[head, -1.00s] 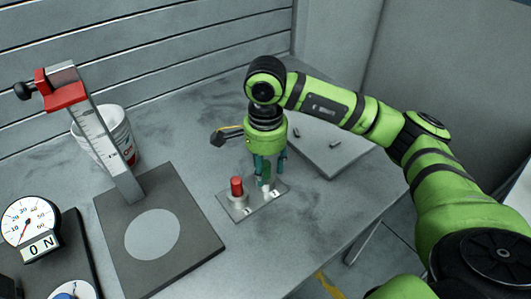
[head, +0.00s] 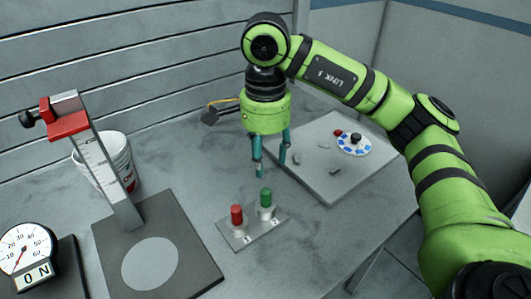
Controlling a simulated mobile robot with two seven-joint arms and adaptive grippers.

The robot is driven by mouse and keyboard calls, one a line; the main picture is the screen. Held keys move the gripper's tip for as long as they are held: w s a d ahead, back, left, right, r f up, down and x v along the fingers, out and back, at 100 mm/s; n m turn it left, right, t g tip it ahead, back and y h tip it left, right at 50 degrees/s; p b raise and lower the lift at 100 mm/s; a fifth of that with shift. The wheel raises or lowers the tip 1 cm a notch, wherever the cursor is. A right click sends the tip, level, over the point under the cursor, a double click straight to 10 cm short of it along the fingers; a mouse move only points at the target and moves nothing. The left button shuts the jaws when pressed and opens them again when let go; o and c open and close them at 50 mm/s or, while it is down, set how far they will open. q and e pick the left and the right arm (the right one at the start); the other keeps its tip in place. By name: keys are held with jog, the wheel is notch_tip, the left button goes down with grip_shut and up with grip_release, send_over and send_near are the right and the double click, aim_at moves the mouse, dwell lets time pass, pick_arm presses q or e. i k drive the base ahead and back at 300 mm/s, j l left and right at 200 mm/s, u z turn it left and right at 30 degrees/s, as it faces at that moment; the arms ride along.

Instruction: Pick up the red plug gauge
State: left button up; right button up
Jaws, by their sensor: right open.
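The red plug gauge (head: 236,215) stands upright at position 1 of a small grey metal plate (head: 240,244) on the table. A green plug gauge (head: 266,198) stands upright beside it, to its right, at position 2. My right gripper (head: 270,170) points down with its teal fingers apart and empty. It hangs above and behind the plate, nearer the green gauge than the red one, touching neither. My left gripper is not in view.
A height stand (head: 108,170) with a dark base is left of the plate, a white cup (head: 122,165) behind it. A force dial reading 0 N (head: 27,247) is at far left. A grey board (head: 318,185) with small parts and a disc (head: 354,144) lies right.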

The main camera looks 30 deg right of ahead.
aim_at(237, 219)
jog(key=k, duration=1.5)
